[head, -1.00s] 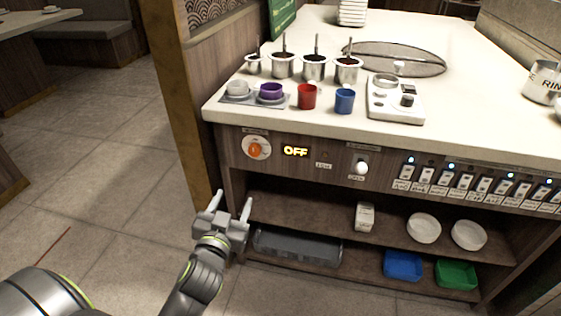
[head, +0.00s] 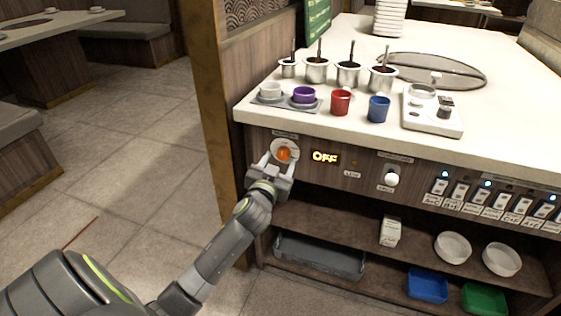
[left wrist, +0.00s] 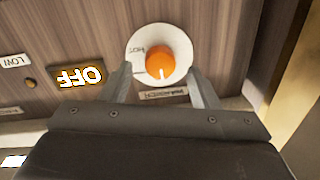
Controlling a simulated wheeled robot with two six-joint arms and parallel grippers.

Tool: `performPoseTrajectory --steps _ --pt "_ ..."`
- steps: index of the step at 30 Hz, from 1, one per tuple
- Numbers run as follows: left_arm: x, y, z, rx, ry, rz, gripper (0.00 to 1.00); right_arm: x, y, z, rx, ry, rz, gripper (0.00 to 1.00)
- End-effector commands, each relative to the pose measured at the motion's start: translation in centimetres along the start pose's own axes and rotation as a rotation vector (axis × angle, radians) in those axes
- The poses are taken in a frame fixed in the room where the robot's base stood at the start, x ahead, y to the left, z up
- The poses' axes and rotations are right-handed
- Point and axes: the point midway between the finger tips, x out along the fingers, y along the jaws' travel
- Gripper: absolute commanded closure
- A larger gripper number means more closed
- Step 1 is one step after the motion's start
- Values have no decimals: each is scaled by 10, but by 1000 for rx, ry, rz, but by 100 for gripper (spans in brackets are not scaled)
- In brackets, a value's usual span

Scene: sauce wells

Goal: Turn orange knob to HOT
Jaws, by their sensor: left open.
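The orange knob (head: 284,154) sits on a round white dial on the counter's wooden front panel. A lit display (head: 325,157) to its right reads OFF. In the left wrist view the knob (left wrist: 161,63) is upside down, with a white pointer mark toward the bottom of the picture, and the display (left wrist: 77,77) is at left. My left gripper (head: 276,161) is open in front of the dial. In the left wrist view its two fingers (left wrist: 160,84) stand on either side of the knob, apart from it. My right gripper is not in view.
A white knob (head: 392,178) and a row of switches (head: 490,200) are farther right on the panel. Above, the counter (head: 350,135) holds cups and sauce wells. Below, a shelf holds white bowls (head: 452,247). A wooden post (head: 212,110) stands left of the panel.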

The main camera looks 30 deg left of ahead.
Motion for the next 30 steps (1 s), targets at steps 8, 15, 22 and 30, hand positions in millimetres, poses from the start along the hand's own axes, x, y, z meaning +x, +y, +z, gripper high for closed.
performPoseTrajectory --steps 8,15,22,30 --pt "20 0 0 1 0 0 45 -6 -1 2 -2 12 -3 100" --pt "21 0 0 0 0 0 45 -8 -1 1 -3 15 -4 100" --pt "21 0 0 1 0 0 72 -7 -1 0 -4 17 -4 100" --pt "21 0 0 4 -1 0 90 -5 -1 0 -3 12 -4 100"
